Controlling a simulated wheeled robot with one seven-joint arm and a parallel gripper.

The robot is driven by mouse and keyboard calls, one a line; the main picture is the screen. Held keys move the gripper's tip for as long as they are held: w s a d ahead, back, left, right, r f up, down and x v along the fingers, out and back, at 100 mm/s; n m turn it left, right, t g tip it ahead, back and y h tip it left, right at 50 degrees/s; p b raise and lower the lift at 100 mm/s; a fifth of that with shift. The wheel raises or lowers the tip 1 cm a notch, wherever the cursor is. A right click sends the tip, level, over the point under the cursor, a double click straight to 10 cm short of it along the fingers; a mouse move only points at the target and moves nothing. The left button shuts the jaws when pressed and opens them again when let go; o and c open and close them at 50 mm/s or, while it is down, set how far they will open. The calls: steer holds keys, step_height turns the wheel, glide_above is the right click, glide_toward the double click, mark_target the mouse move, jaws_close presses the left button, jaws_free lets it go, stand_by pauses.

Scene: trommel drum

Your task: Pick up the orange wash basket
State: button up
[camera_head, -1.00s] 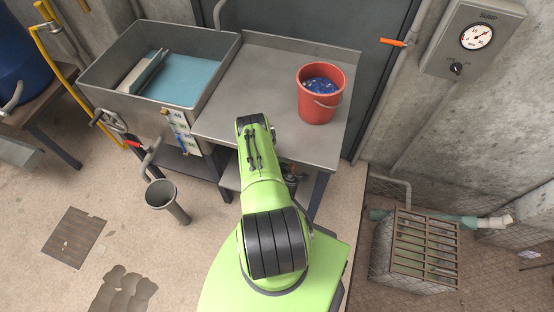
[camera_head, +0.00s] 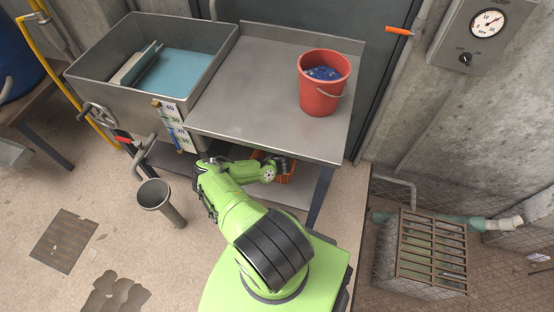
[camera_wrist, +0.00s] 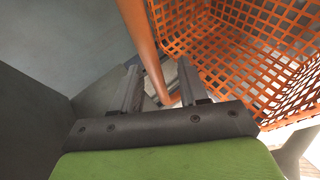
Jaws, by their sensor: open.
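The orange wash basket (camera_head: 286,175) is under the steel table, on the lower shelf, mostly hidden by the tabletop and my arm. In the wrist view its orange mesh (camera_wrist: 245,45) fills the upper right. A thick orange bar (camera_wrist: 143,38), which looks like its handle, runs down from the top edge. My gripper (camera_wrist: 159,65) is open, with one dark finger on each side of the bar in the picture. I cannot tell whether a finger touches it. In the head view my gripper is beside the basket, just below the table's front edge.
The steel tabletop (camera_head: 262,95) overhangs the basket. A red bucket (camera_head: 322,92) with blue contents stands on it. A sink (camera_head: 95,80) with blue water adjoins on the left. A grey funnel-topped pipe (camera_head: 158,200) rises from the floor in front. A grated pit (camera_head: 432,250) is at right.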

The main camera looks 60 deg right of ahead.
jaws_close()
steer(key=shift+r, duration=0.15)
stand_by(0.4)
